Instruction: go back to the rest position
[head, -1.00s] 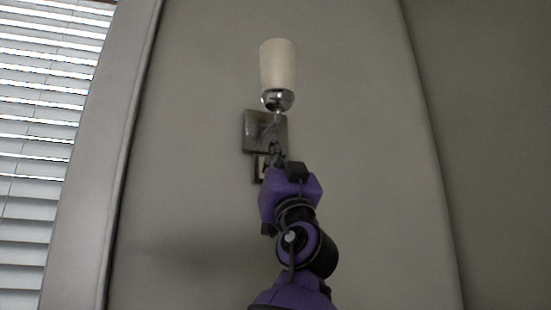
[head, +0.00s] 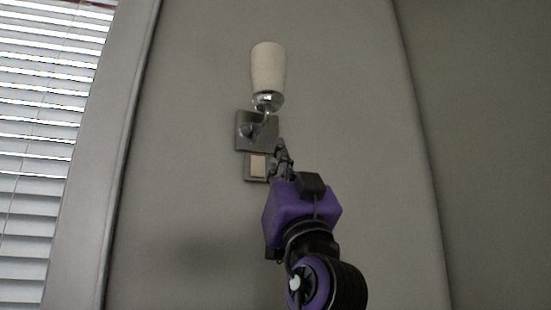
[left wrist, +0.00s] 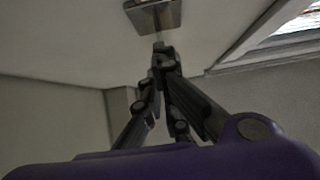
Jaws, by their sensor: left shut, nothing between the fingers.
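My left gripper (head: 281,152) is in the middle of the head view, at the end of my purple and black arm. Its fingers are shut with nothing between them. They overlap the right edge of a wall switch (head: 257,167) with a pale rocker in a dark metal plate; I cannot tell whether they touch it. In the left wrist view the closed fingertips (left wrist: 163,50) point up toward a metal plate (left wrist: 153,14) on the wall. My right gripper is in neither view.
A wall lamp with a white shade (head: 268,68) and a square metal base (head: 256,130) is mounted just above the switch. A window with blinds (head: 45,130) is at the left. The wall (head: 370,150) to the right is bare.

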